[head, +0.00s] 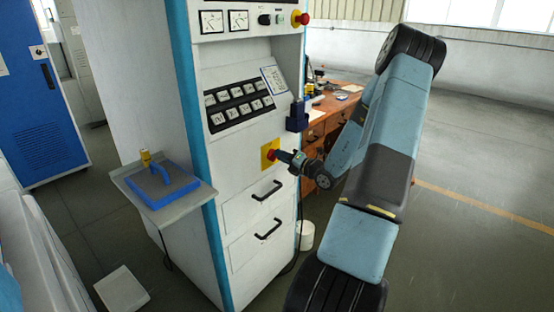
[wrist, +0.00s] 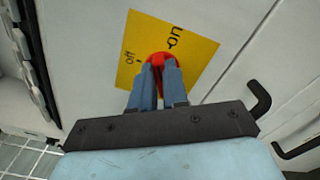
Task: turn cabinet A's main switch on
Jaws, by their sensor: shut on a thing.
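The white cabinet with blue edges (head: 243,170) stands in the middle of the head view; no letter A can be read on it. Its red rotary switch (wrist: 158,56) sits on a yellow plate (wrist: 195,45) marked "off" at left and "on" at upper right in the wrist view. The plate also shows in the head view (head: 264,161), above the drawers. My gripper (wrist: 159,69) is shut on the red switch, one finger on each side. The fingers hide much of the knob, so I cannot tell which label it points to. In the head view my gripper (head: 280,156) reaches in from the right.
Black drawer handles (head: 266,190) stick out below the plate. A dark blue box (head: 297,117) juts out above right. A red emergency button (head: 300,19) is higher up. A side shelf (head: 192,202) projects at left. Open floor (head: 480,150) lies at right.

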